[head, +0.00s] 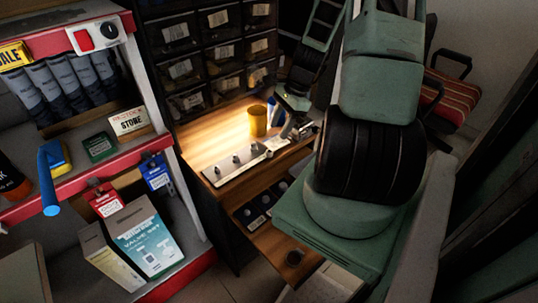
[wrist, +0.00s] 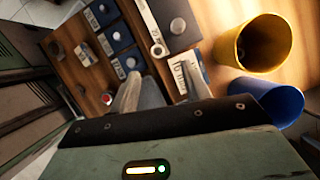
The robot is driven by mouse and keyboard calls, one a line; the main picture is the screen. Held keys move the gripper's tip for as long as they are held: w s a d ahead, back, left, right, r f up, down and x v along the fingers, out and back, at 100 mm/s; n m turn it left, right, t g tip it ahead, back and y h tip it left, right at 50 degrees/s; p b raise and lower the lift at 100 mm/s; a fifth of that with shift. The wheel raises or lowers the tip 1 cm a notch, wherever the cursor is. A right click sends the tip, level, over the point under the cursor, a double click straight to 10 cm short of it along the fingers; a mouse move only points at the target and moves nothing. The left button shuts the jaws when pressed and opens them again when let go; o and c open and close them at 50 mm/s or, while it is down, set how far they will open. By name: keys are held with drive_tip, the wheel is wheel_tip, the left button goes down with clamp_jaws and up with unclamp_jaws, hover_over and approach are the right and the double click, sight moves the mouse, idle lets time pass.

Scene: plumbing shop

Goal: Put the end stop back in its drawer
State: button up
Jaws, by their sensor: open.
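My gripper (wrist: 160,88) is open, its two pale fingers apart above the wooden bench top, beside a white label marked 10. In the head view my gripper (head: 296,128) is low over the bench, to the right of the yellow cup. A small grey rounded piece (wrist: 151,94) shows between the fingers, partly hidden by the left one; I cannot tell if it is the end stop or if the fingers touch it. An open wooden drawer (head: 276,241) below the bench top holds dark blue labelled compartments (wrist: 115,35).
A metal strip with grey knobs (head: 235,163) lies along the bench edge. A yellow cup (wrist: 262,43) and a blue cup (wrist: 268,103) stand close to my gripper. Dark bins (head: 218,50) rise behind the bench. A red-edged shelf (head: 90,180) stands at left.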

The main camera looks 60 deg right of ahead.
sight(269, 151)
drive_tip(key=x, duration=0.5)
drive_tip(key=b+x, duration=0.1)
drive_tip(key=x, duration=0.2)
drive_tip(key=shift+a, duration=0.35)
drive_tip(key=shift+s, duration=0.1)
clamp_jaws()
